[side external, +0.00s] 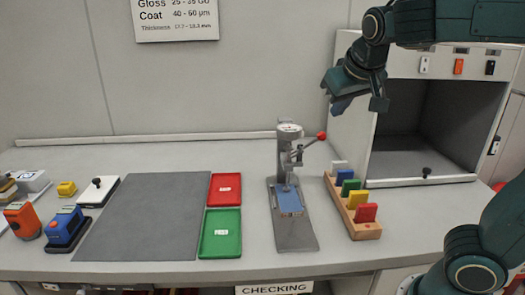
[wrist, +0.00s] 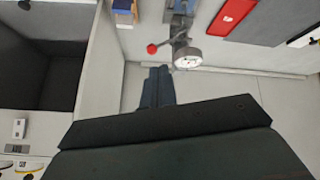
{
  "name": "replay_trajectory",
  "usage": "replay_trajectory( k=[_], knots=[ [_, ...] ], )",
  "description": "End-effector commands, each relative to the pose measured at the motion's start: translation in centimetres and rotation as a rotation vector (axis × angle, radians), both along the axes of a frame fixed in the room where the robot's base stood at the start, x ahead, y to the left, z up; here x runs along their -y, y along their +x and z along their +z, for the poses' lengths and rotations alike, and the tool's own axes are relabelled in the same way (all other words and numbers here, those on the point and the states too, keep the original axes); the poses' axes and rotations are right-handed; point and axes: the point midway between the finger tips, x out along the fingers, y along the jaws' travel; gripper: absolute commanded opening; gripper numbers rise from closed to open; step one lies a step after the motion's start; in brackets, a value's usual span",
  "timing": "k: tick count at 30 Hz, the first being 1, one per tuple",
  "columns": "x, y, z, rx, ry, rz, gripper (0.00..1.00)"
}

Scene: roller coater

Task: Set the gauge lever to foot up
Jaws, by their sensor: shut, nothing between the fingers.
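The gauge (side external: 292,165) is a grey stand with a round dial on top, standing on a long grey base plate near the middle of the bench. Its lever (side external: 308,144) slopes up to the right and ends in a red ball knob (side external: 321,136). A blue panel (side external: 289,200) lies on the base under the gauge; I cannot tell whether the foot touches it. My gripper (side external: 343,103) is shut and empty, in the air above and to the right of the knob. In the wrist view, my fingers (wrist: 157,86) point toward the red knob (wrist: 152,49) and dial (wrist: 188,57), apart from both.
A wooden rack (side external: 366,231) with several coloured blocks stands right of the gauge. An open grey cabinet (side external: 420,125) stands behind it to the right. Red (side external: 224,189) and green (side external: 220,233) trays and a grey mat (side external: 145,215) lie to the left. Space above the gauge is free.

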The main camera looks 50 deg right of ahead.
Motion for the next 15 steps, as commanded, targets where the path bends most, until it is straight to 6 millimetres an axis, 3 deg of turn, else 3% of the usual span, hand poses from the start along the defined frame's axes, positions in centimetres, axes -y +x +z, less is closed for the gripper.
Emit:
replay_trajectory(
  k=[6,15],
  knots=[
    [0.9,3.1,1.5,0.020,-0.060,-0.133,0.00],
    [1.3,5.1,2.6,0.038,-0.116,-0.256,0.00]
  ],
)
